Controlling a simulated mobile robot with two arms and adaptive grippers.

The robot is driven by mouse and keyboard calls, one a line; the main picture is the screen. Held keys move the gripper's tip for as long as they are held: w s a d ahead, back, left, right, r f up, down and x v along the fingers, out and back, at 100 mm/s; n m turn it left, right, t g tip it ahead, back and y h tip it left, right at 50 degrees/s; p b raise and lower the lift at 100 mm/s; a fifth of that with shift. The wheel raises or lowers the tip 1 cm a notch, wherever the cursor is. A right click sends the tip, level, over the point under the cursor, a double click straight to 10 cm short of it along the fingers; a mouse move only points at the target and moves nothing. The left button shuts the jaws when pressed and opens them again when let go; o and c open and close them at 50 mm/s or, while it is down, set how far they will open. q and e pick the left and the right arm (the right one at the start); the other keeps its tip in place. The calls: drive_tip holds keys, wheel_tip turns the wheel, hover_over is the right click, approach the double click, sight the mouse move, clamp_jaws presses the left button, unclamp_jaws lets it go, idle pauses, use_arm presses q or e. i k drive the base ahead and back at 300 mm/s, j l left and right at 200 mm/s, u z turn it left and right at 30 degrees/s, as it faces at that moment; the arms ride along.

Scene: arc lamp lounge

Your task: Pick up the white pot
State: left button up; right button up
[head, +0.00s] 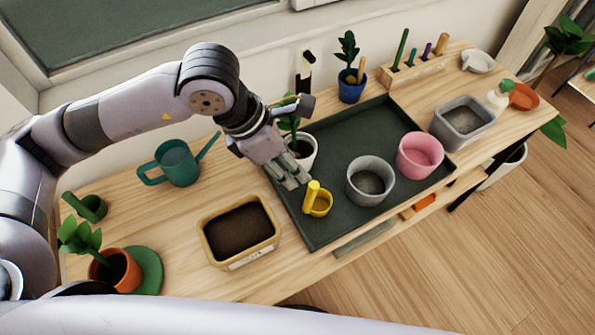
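The white pot (306,156) holds a small green plant and stands at the left end of the dark green tray (330,130). My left gripper (294,146) comes in from the left at the pot. Its fingers look spread, one on the near side and one on the far side of the plant. The gripper hides the left part of the pot and some leaves. I cannot tell whether a finger touches the pot. My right gripper is not in view.
A yellow cup (320,205), a grey pot (371,182) and a pink pot (419,155) stand on the tray. A soil-filled tub (240,232) and a teal watering can (176,163) are left of it. A blue pot (352,88) stands behind the tray.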

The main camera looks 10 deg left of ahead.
sight(303, 143)
drive_tip(key=i+l+u, duration=0.2)
drive_tip(key=l, duration=0.2)
drive_tip(key=l+u, duration=0.25)
drive_tip(key=l, duration=0.15)
drive_tip(key=l+u, duration=0.2)
drive_tip(key=l, duration=0.25)
drive_tip(key=i, duration=0.05)
